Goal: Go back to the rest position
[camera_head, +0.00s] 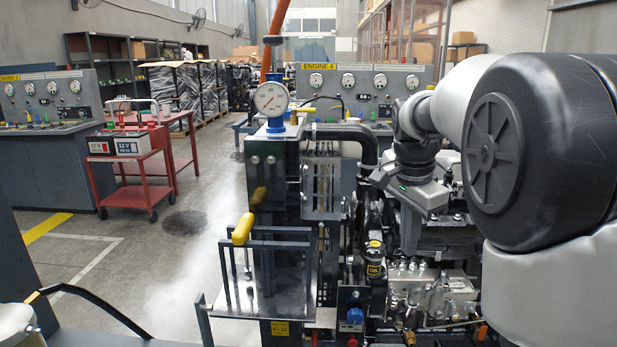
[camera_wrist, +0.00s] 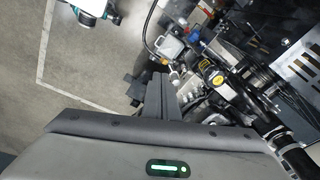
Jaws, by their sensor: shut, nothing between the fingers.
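My gripper (camera_head: 411,250) hangs below the wrist in front of the engine, right of the middle in the head view, pointing down. In the wrist view my gripper (camera_wrist: 160,80) shows as dark fingers close together, shut and empty. The engine (camera_head: 430,290) stands behind and below it, with a silver pump block and a dark filter with a yellow label (camera_head: 374,258). In the wrist view a yellow cap (camera_wrist: 218,79) on the engine lies right of the fingers. I cannot tell the exact gap between fingertips and engine.
A dark stand with a pressure gauge (camera_head: 272,99) and a yellow-handled lever (camera_head: 243,229) stands left of my gripper. The floor (camera_head: 120,250) between is mostly clear. A console labelled ENGINE 4 (camera_head: 319,66) stands behind.

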